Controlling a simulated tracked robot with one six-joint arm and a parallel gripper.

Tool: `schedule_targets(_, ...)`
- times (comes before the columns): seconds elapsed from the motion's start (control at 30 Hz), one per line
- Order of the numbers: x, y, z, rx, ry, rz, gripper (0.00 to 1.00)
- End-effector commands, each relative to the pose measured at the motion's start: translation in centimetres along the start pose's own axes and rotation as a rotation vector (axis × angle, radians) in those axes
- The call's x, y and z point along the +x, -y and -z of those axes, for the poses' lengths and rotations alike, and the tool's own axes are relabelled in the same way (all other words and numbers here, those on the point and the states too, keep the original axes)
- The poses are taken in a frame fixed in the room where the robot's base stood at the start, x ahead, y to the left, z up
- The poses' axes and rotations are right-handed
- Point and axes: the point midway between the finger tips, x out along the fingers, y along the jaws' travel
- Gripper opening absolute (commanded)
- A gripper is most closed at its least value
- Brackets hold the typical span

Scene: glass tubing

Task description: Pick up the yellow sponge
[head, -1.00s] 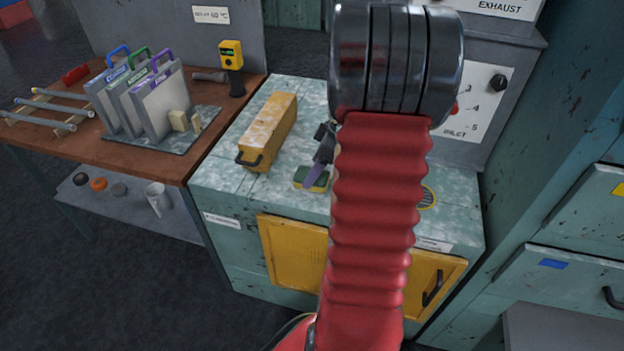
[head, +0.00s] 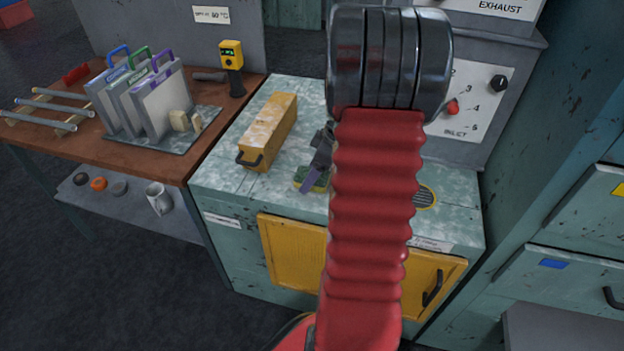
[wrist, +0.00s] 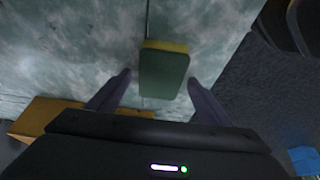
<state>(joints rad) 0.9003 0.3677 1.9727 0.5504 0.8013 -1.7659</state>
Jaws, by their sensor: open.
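The yellow sponge (wrist: 163,72), with a green face, lies on the mottled pale-green cabinet top. In the wrist view it sits between the tips of my gripper (wrist: 159,79), with a gap on each side. The jaws are open and nothing is held. In the head view the sponge (head: 299,175) is partly hidden behind my gripper (head: 311,186), which shows beside my red arm. The height of the fingertips above the sponge is hard to tell.
A long yellow box (head: 269,131) with a dark handle lies left of the sponge on the cabinet top. A round yellow-striped disc (head: 426,196) is to the right of my arm. A brown bench (head: 150,165) with panels and tubes stands at left. A control panel (head: 470,105) rises behind.

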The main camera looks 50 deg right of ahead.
Motion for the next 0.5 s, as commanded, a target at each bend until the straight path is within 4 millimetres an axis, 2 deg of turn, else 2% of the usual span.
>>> schedule_targets(0.5, 0.41, 0.00, -0.20, 0.001, 0.000, 0.000, 0.73)
